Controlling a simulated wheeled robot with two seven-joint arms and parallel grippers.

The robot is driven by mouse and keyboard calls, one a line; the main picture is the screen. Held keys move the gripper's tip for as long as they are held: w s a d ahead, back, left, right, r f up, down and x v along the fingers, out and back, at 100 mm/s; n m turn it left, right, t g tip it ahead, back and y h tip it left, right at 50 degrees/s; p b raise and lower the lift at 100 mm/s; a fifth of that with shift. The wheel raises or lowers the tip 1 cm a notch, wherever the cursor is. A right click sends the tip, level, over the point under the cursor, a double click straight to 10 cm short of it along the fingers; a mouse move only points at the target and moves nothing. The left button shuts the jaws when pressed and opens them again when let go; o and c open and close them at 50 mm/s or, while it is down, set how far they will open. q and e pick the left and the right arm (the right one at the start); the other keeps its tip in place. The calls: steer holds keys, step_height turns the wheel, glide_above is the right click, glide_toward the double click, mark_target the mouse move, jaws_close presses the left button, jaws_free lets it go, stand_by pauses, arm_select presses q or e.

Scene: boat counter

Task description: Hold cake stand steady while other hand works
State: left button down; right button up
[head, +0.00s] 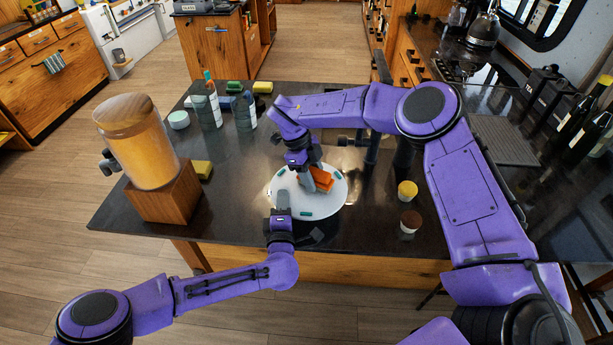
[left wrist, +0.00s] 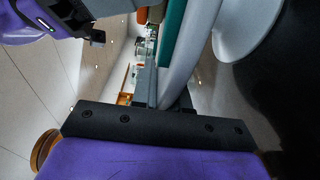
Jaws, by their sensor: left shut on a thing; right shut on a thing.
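The cake stand (head: 333,204) is a white round plate with teal marks near its rim, on the dark counter. Its pale rim (left wrist: 192,55) and a teal strip fill the middle of the left wrist view. My left gripper (head: 281,207) is shut on the stand's near-left rim. My right gripper (head: 311,183) is above the plate, reaching in from the far side, and shut on an orange block (head: 322,176). Whether the block touches the plate cannot be told. My right gripper hides part of the plate's far side.
A large amber jar (head: 146,150) stands on a wooden block (head: 163,195) at left. Bottles (head: 212,103) and sponges (head: 263,87) are at the back. Two small cups, yellow-topped (head: 407,190) and brown-topped (head: 410,221), stand right of the stand. The near counter edge is close.

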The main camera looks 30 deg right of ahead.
mark_target(328, 177)
steer(key=d, duration=0.1)
steer(key=s+d, duration=0.2)
steer(key=d, duration=0.1)
steer(key=shift+s+d, duration=0.1)
steer(key=shift+s, duration=0.15)
arm_select(q)
steer(key=shift+d, duration=0.1)
arm_select(e)
steer(key=shift+w+a, duration=0.25)
steer(key=shift+a, duration=0.15)
steer(key=shift+w+a+f, duration=0.1)
steer(key=shift+w+a, duration=0.25)
steer(key=shift+a, duration=0.2)
steer(key=shift+w+a, duration=0.3)
steer(key=shift+a, duration=0.25)
steer(key=shift+w+a, duration=0.6)
steer(key=shift+a, duration=0.35)
steer(key=shift+w+a, duration=0.35)
steer(key=shift+a, duration=0.3)
steer(key=shift+w+a+r, duration=0.1)
steer(key=shift+a+r, duration=0.05)
steer(key=shift+r, duration=3.95)
